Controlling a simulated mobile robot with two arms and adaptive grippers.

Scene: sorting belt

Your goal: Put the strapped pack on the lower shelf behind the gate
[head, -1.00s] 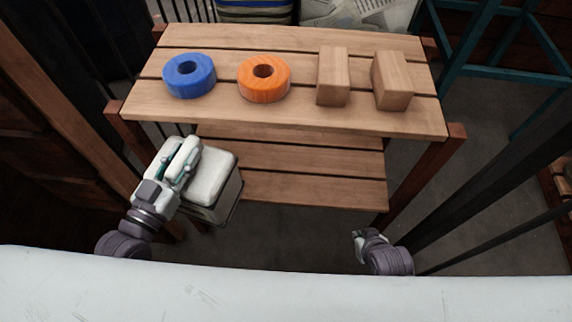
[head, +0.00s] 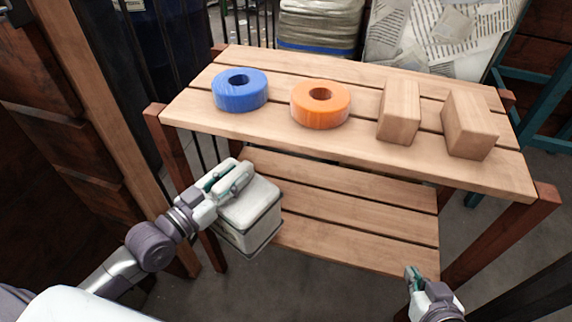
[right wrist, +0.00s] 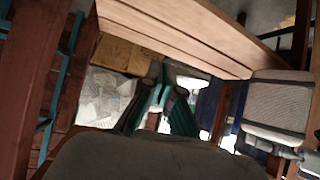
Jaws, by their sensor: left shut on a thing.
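The pale grey box-shaped pack (head: 252,222) is held by my left gripper (head: 232,182), which is shut on its top. It hangs upright at the front left of the wooden lower shelf (head: 360,225), overlapping its left end in the picture; I cannot tell if they touch. The gripper hides part of the pack's top. The pack (right wrist: 278,100) also shows at the right of the right wrist view. My right gripper (head: 414,274) is empty, low at the shelf's front right. Its fingers (right wrist: 166,100) stand apart in the right wrist view. No gate is clearly identifiable.
The upper shelf (head: 300,145) carries a blue ring (head: 240,90), an orange ring (head: 320,104) and two wooden blocks (head: 400,110) (head: 468,124). The visible lower shelf is bare.

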